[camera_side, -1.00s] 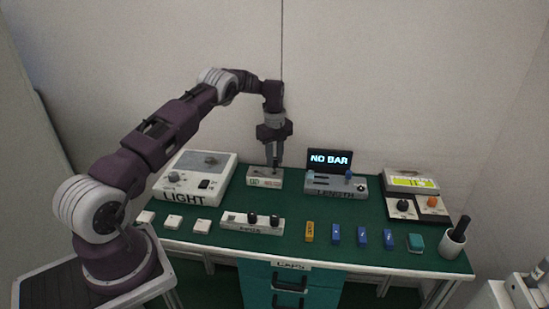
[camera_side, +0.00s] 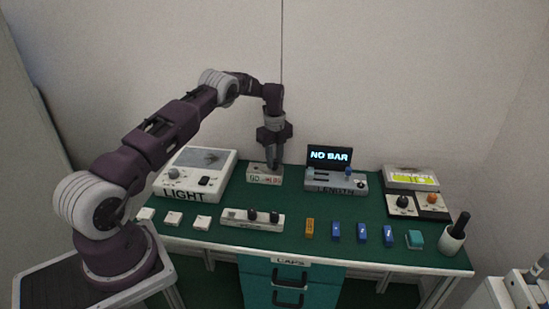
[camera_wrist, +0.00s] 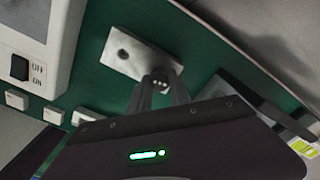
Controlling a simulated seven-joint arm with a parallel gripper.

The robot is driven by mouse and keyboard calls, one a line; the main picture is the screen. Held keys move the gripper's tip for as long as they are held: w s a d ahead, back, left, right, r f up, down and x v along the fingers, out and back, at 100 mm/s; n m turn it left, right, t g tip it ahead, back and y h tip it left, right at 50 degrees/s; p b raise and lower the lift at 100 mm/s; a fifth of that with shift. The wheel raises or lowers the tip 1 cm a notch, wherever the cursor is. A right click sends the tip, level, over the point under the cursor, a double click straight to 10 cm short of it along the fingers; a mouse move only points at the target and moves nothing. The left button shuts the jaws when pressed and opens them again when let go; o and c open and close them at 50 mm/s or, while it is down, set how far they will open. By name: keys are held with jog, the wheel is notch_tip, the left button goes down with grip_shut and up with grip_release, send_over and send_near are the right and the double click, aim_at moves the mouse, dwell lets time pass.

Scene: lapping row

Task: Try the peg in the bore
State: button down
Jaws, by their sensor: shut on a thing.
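The block with the bore (camera_side: 252,178) is a small pale block with coloured lettering on its front, standing at the back of the green bench. In the wrist view the pale block (camera_wrist: 140,42) shows one dark round hole in its top, left of my fingers. My gripper (camera_side: 273,166) points down with its fingertips over the right part of this block. In the wrist view my gripper (camera_wrist: 160,82) is shut on the peg, which the fingers mostly hide. I cannot tell whether the peg has entered a bore.
A box marked LIGHT (camera_side: 172,188) stands left of the block, and a LENGTH unit (camera_side: 320,184) reading NO BAR stands right. In front are a rack (camera_side: 235,218) with dark-topped pegs, white tiles (camera_side: 173,219), blue pieces (camera_side: 362,233) and a cup (camera_side: 452,241).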

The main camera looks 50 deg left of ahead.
jog(key=shift+f, duration=0.35)
jog(key=c, duration=1.1)
grip_release()
notch_tip(320, 180, up, 7)
jog(key=shift+r, duration=0.1)
